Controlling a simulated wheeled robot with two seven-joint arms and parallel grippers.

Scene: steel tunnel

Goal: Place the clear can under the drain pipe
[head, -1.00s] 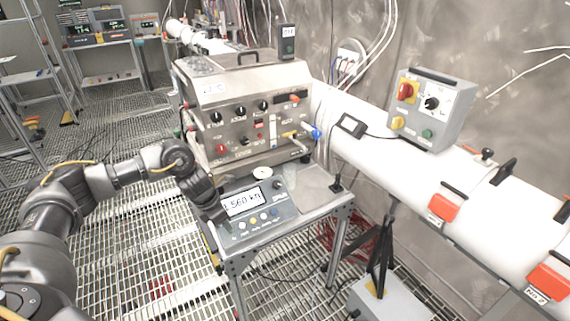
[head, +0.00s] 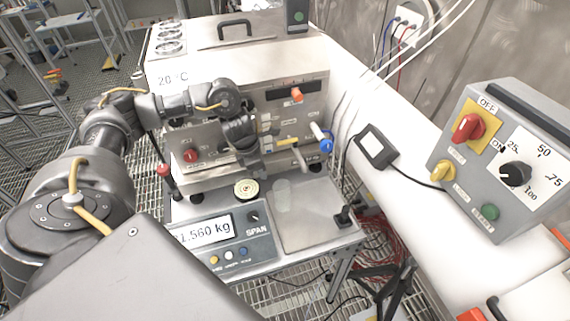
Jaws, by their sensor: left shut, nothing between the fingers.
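The clear can (head: 282,196) is a faint, see-through cylinder standing upright on the steel plate (head: 318,222) beside the scale display. The drain pipe (head: 301,158) is a short, bent metal spout on the front of the steel machine, near a yellow lever (head: 288,141). Its end shows above and slightly right of the can; I cannot tell whether the can is directly below it. My left gripper (head: 252,172) points down in front of the machine panel, left of the can and apart from it. It is shut and empty. My right gripper is not in view.
A round container with a yellow-green top (head: 246,189) stands just below my left gripper. The scale panel (head: 229,237) reads 1.560 kg. A blue-handled valve (head: 326,144) sits right of the spout. A black-knobbed post (head: 344,216) stands at the plate's right edge. A control box (head: 505,160) is at right.

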